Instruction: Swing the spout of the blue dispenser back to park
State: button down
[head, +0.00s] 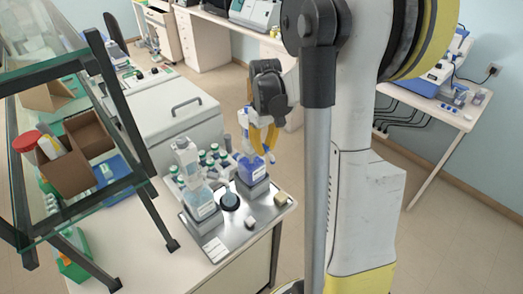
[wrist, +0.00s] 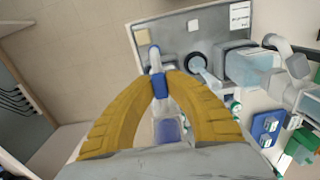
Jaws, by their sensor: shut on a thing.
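The blue dispenser (head: 252,170) is a bottle of blue liquid standing on a small block at the back right of the metal tray (head: 262,222). In the wrist view its blue body (wrist: 169,131) shows below the fingers. My gripper (head: 262,150) is above the dispenser, its yellow fingers pointing down around the top. In the wrist view my gripper (wrist: 160,84) is shut on the blue part of the spout (wrist: 155,56). The spout's pale tip reaches past the fingertips, over the tray. The fingers hide much of the dispenser's top.
A second, clear dispenser (head: 201,204) stands left of the blue one, with a round dark-rimmed vessel (head: 229,200) between them. Several green-capped bottles (head: 213,156) stand behind. A glass-sided rack (head: 85,150) is at the left. Open floor lies right of the table.

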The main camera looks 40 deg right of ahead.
aim_at(265, 146)
jog(key=shift+d+n, duration=0.2)
jog(key=shift+n, duration=0.1)
jog(key=c, duration=1.4)
grip_release()
notch_tip(265, 146, up, 12)
